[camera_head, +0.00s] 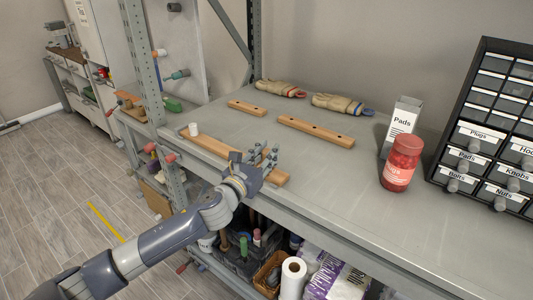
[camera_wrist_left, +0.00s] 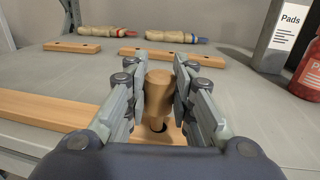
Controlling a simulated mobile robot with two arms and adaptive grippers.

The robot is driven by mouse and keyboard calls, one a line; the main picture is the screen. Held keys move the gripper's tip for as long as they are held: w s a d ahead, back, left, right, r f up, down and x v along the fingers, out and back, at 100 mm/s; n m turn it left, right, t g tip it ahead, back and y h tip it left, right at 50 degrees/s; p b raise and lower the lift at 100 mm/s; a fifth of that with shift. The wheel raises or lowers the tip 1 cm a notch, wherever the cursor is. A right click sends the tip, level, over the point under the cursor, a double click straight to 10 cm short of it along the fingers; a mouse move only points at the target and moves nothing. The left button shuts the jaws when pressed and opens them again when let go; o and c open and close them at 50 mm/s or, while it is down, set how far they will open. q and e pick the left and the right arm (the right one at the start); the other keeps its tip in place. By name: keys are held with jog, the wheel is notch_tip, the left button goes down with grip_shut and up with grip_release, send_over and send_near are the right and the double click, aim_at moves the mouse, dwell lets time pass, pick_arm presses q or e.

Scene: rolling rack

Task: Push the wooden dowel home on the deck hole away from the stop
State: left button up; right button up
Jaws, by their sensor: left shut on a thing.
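The wooden dowel (camera_wrist_left: 158,97) stands upright between the fingers of my left gripper (camera_wrist_left: 159,95) in the left wrist view. Its lower end is at a dark-edged hole (camera_wrist_left: 161,128) in the wooden deck board (camera_wrist_left: 45,105); part of the hole shows around it. How deep it sits I cannot tell. In the head view my left gripper (camera_head: 262,162) is over the near right end of the deck board (camera_head: 213,144) and hides the dowel. A short white cylinder (camera_head: 193,129), perhaps the stop, stands at the board's far left end. My right gripper is not in view.
Two more wooden boards (camera_head: 316,132) (camera_head: 247,108) and work gloves (camera_head: 342,104) lie farther back on the grey shelf. A red jar (camera_head: 402,163), a Pads box (camera_head: 404,117) and a drawer cabinet (camera_head: 490,130) stand at the right. The shelf between is clear.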

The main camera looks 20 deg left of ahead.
pick_arm(q)
jog(key=shift+f+b, duration=0.95)
jog(key=shift+f, duration=0.35)
jog(key=o, duration=1)
jog(key=s+a, duration=0.2)
jog(key=s, duration=1)
jog(key=shift+a, duration=0.15)
jog(key=shift+w, duration=0.1)
